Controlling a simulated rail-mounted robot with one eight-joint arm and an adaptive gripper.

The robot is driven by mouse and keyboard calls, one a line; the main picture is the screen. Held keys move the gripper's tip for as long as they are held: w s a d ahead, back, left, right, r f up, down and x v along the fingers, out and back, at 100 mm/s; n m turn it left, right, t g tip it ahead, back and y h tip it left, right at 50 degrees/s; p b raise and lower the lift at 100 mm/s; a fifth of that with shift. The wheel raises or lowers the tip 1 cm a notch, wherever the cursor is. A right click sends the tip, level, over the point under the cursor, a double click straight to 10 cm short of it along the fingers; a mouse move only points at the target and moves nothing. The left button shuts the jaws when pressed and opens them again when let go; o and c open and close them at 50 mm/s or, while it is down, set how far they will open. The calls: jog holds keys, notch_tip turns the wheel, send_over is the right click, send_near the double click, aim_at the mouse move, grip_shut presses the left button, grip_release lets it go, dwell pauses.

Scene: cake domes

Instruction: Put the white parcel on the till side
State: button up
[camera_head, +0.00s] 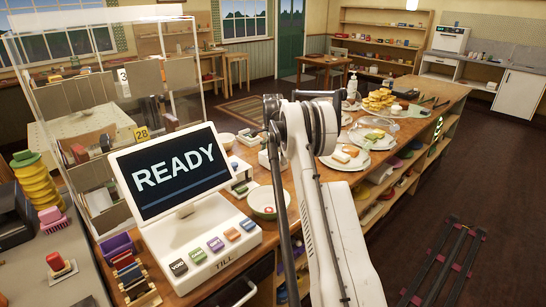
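The till (200,247) stands on the near left of the wooden counter, with a lit screen reading READY (172,172) and a row of coloured keys. I cannot pick out the white parcel with certainty. Small pale objects lie on the counter behind the till, partly covered by the screen and my arm. My white arm rises from the bottom middle to a joint above the counter, with a thin dark link beside it. I cannot make out gripper fingers or anything held.
A tall clear screen (104,75) stands behind the till at the left. A white bowl (266,201) sits right of the till. Plates of food (371,138) and stacked cakes (378,101) fill the far counter. Open floor (480,165) lies to the right.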

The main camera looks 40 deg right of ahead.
jog(key=shift+f, duration=0.1)
jog(key=o, duration=1.1)
